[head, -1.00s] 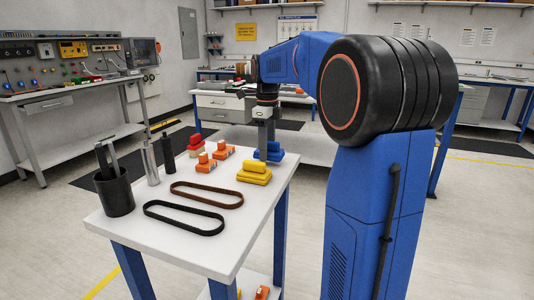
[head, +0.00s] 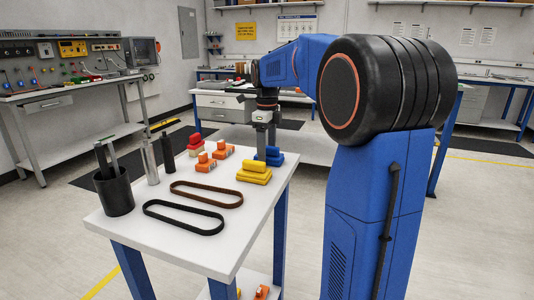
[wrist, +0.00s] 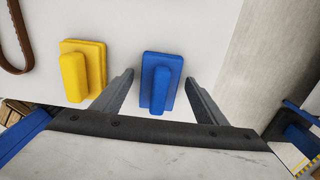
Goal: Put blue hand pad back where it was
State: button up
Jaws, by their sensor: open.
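The blue hand pad (head: 274,157) rests on the white table's far right corner, behind the yellow hand pads (head: 254,173). In the wrist view the blue pad (wrist: 160,82) lies flat with its raised handle up, to the right of a yellow pad (wrist: 83,70). My gripper (head: 266,146) is above the blue pad and partly hides it in the head view. Its two fingers are open, one on each side of the pad in the wrist view (wrist: 160,85), with visible gaps. The fingertips' height above the table is hard to tell.
The white table (head: 185,240) also holds red pads (head: 195,146), orange pads (head: 207,163), a brown belt (head: 207,194), a black belt (head: 183,218), a black cup with tools (head: 114,194) and two bottles (head: 150,165). The table edge is close to the blue pad.

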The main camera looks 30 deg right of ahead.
notch_tip(320, 180, up, 12)
dwell(0.5)
jog(key=shift+f, duration=0.15)
